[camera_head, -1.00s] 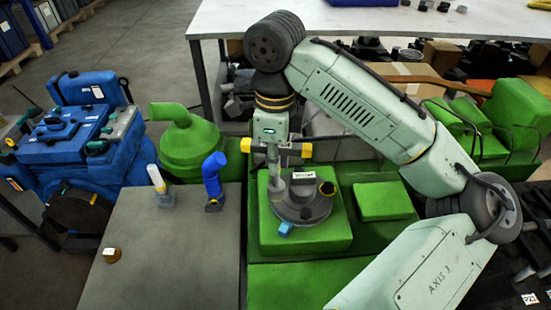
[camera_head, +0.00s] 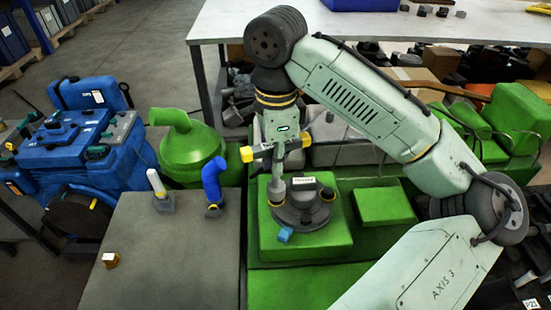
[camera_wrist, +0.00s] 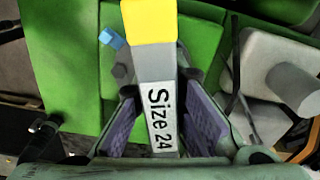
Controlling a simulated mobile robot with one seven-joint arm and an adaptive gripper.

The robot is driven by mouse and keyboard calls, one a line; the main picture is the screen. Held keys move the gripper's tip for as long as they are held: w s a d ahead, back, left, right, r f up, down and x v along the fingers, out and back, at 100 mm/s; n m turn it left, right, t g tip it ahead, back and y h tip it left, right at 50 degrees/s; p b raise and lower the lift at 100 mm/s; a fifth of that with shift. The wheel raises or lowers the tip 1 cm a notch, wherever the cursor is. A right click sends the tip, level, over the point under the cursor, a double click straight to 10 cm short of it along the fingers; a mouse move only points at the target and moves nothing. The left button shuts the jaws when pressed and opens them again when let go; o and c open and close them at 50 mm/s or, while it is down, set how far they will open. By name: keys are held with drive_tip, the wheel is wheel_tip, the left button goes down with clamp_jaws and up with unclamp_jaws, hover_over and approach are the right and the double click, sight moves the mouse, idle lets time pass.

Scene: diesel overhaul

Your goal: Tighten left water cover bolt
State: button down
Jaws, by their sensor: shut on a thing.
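A dark grey round water cover (camera_head: 303,208) with a small white label sits on a green block of the engine. My gripper (camera_head: 278,147) is above the cover's left side, shut on a T-shaped wrench (camera_head: 278,172) with yellow handle ends. The wrench's shaft points down, and its lower end is at the cover's left bolt, which it hides. I cannot tell how fully it is seated. In the wrist view the wrench (camera_wrist: 158,75) reads "Size 24" and lies between the purple finger pads (camera_wrist: 163,112). A dark bolt head (camera_wrist: 122,72) shows beside it.
A small blue piece (camera_head: 286,234) is at the cover's front edge. A grey table (camera_head: 165,260) to the left bears a blue bent pipe (camera_head: 213,177), a white-topped part (camera_head: 157,183) and a small brass-coloured part (camera_head: 111,260). A blue engine (camera_head: 75,135) stands further left.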

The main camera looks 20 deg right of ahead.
drive_tip(key=n, duration=1)
drive_tip(key=shift+d+n, duration=0.1)
drive_tip(key=shift+n, duration=0.2)
drive_tip(key=n, duration=1.7)
drive_tip(key=shift+d, duration=0.1)
